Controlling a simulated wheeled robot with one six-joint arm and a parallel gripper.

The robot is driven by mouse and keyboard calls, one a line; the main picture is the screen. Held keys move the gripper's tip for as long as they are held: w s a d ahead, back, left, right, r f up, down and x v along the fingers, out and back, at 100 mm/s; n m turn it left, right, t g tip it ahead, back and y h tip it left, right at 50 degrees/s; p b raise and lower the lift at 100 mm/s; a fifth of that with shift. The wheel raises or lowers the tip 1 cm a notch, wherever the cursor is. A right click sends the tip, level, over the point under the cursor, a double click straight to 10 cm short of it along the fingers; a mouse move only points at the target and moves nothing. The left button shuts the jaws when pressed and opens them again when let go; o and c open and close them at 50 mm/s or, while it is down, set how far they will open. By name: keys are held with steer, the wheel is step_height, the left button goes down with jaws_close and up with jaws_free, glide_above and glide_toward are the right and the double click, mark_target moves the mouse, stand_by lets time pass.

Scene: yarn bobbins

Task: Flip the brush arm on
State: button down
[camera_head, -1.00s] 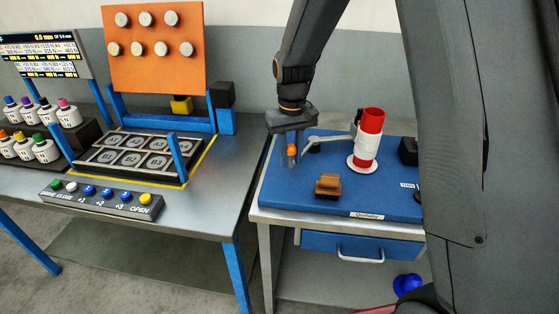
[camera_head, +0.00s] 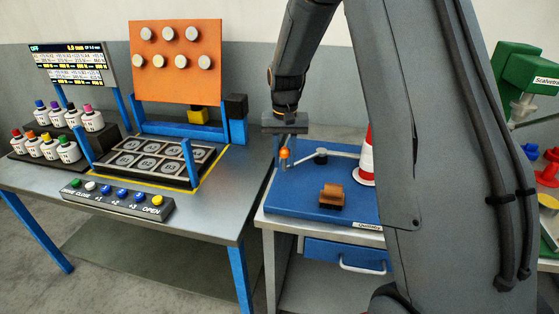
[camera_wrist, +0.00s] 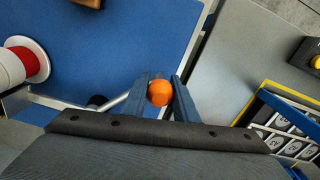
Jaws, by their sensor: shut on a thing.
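The brush arm (camera_head: 340,153) is a thin grey lever on a dark pivot (camera_head: 321,155), on the blue-topped table. An orange ball knob (camera_head: 285,153) is at its left end. My gripper (camera_head: 286,150) points down over the table's left back corner, shut on this knob. In the wrist view the knob (camera_wrist: 159,93) sits between the two fingertips (camera_wrist: 161,84), and the rod runs left from it. A red and white bobbin (camera_head: 367,165) stands on a white disc to the right.
A brown block (camera_head: 332,196) lies on the blue table top (camera_head: 295,200) in front of the lever. To the left, a metal bench (camera_head: 215,205) holds a button box (camera_head: 118,200), bottles and an orange panel (camera_head: 176,62). A green machine (camera_head: 525,80) stands far right.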

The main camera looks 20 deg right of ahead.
steer(key=shift+w+r, duration=0.15)
steer(key=shift+w, duration=0.1)
steer(key=c, duration=1.4)
jaws_free()
steer(key=shift+c, duration=0.2)
steer(key=shift+r+b, duration=1.05)
steer(key=shift+r, duration=2.75)
steer(key=shift+s, duration=0.1)
